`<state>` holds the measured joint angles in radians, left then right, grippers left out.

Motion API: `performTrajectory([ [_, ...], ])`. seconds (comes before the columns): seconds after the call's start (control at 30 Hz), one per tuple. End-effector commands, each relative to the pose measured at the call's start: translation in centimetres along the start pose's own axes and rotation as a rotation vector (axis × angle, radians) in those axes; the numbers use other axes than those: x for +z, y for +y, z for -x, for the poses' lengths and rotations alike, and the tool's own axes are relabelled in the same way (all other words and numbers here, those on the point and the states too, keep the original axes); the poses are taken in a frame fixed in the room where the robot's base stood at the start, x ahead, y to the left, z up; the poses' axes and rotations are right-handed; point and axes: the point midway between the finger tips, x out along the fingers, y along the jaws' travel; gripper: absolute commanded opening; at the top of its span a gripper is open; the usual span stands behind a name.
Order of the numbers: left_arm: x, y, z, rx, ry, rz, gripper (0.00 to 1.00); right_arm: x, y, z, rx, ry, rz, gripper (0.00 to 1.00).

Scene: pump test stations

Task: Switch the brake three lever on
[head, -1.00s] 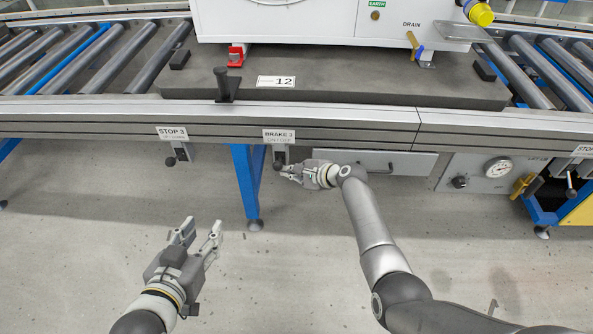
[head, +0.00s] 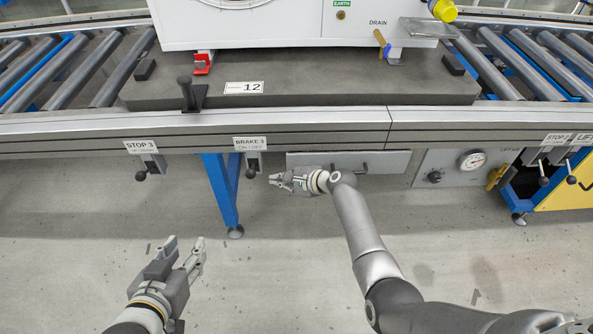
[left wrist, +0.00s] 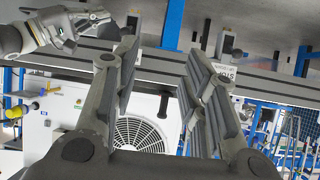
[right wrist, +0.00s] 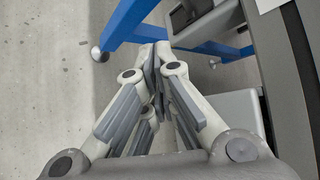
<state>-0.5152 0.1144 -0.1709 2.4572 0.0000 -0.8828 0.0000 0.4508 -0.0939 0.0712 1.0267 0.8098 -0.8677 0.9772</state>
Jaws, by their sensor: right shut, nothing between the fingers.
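The brake three lever (head: 250,172) is a small dark knob hanging below the BRAKE 3 ON / OFF label (head: 250,143) on the front rail. Which of its two positions it is in, I cannot tell. My right gripper (head: 273,181) is just to the right of the knob, apart from it, with its fingers shut and empty. In the right wrist view its fingertips (right wrist: 160,50) meet. My left gripper (head: 188,241) is open and empty, low over the floor, well in front of the rail. Its spread fingers show in the left wrist view (left wrist: 160,55).
The STOP 3 lever (head: 141,175) hangs to the left on the same rail. A blue stand leg (head: 220,190) is below and left of the brake lever. A grey drawer with a handle (head: 335,164) and a gauge panel (head: 450,168) are to the right. Open floor lies in front.

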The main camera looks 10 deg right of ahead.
Motion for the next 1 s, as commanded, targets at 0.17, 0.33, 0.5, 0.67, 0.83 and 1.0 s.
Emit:
performTrajectory([
  [0.17,3.2,-0.5,1.1,-0.011,-0.170,0.002,0.40,0.1,-0.5,1.4,0.000,0.000,0.000,0.00],
  [0.33,6.3,-0.9,2.6,-0.019,-0.332,0.005,0.40,0.0,-0.9,2.8,-0.001,0.000,0.001,0.00],
  [0.5,9.1,-1.2,4.6,-0.028,-0.491,0.009,0.40,-0.1,-1.2,4.1,0.000,0.001,0.001,0.00],
  [0.67,11.3,-1.5,6.6,-0.035,-0.620,0.013,0.40,-0.1,-1.5,5.2,-0.001,-0.001,-0.001,0.00],
  [0.83,12.7,-1.6,8.1,-0.039,-0.707,0.017,0.40,-0.1,-1.7,6.0,0.000,-0.001,-0.001,0.00],
  [1.0,13.2,-1.7,8.6,-0.041,-0.739,0.018,0.40,-0.2,-1.7,6.2,0.000,-0.001,0.000,0.00],
])
